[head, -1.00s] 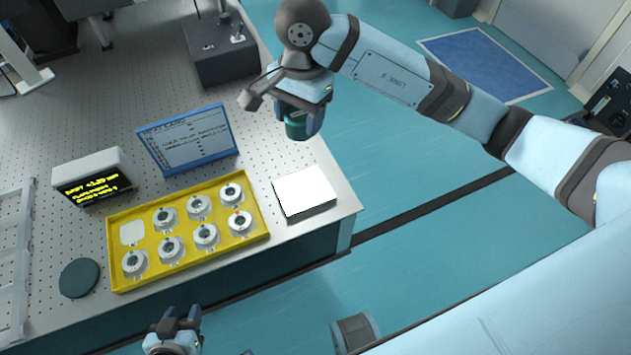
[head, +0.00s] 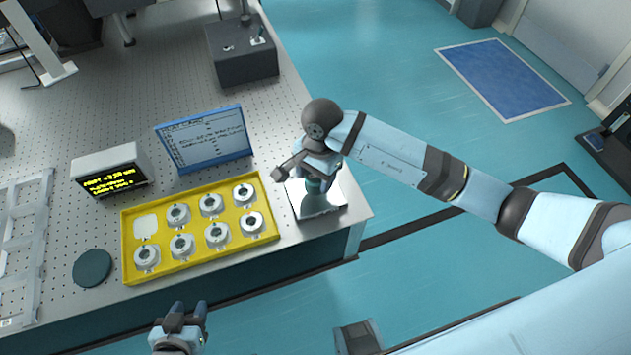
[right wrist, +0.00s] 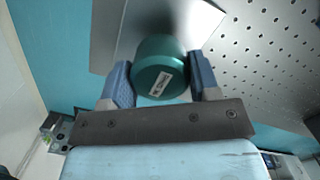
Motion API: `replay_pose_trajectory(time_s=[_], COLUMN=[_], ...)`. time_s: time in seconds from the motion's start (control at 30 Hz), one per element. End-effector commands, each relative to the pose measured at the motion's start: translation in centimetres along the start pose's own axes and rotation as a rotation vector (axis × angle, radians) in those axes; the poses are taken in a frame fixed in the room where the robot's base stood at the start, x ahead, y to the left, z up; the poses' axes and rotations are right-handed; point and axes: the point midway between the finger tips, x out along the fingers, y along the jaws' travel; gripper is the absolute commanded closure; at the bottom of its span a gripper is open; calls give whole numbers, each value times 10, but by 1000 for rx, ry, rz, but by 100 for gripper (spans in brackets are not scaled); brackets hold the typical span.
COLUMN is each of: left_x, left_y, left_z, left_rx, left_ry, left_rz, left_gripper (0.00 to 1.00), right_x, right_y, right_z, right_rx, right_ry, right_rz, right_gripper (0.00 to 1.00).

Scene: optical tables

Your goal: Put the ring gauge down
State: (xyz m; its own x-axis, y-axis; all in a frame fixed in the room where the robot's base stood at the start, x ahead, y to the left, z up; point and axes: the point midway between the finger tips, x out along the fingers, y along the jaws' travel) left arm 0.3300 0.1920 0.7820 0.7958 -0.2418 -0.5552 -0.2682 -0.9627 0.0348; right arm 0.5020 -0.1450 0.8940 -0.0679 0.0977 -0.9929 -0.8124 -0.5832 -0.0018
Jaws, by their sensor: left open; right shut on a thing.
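The ring gauge (right wrist: 160,70) is a green cylinder with a small white label. My right gripper (right wrist: 160,84) is shut on it, one blue finger on each side. In the head view the right gripper (head: 318,182) is over the white, mirror-like square plate (head: 325,205) at the table's front right corner, and the ring gauge (head: 314,186) shows just below the fingers. I cannot tell whether the gauge touches the plate. My left gripper (head: 185,318) is open and empty in front of the table's front edge.
A yellow tray (head: 128,258) with several round white-and-grey parts and one empty place lies left of the plate. Behind it stand a blue-framed card (head: 205,140) and a display box (head: 108,170). A dark disc (head: 92,268) lies left of the tray.

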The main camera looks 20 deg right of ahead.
Motion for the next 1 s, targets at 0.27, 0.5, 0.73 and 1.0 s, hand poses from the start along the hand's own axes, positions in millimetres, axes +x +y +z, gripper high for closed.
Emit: replay_pose_trajectory(time_s=[0.27, 0.5, 0.73, 1.0], left_x=[-1, 1, 1, -1], left_y=[0, 0, 1, 1], left_z=[-1, 2, 3, -1], left_rx=[1, 0, -2, -2], left_ry=[1, -1, -7, -4], left_rz=[0, 1, 2, 1], left_gripper=[57, 57, 57, 57], right_x=[29, 32, 32, 29], right_y=[0, 0, 0, 0], right_z=[-3, -4, -3, -3], right_rx=[-1, -1, 0, 0], right_ry=[-1, -1, -1, -2], right_rz=[1, 1, 1, 1], right_gripper=[74, 74, 18, 18])
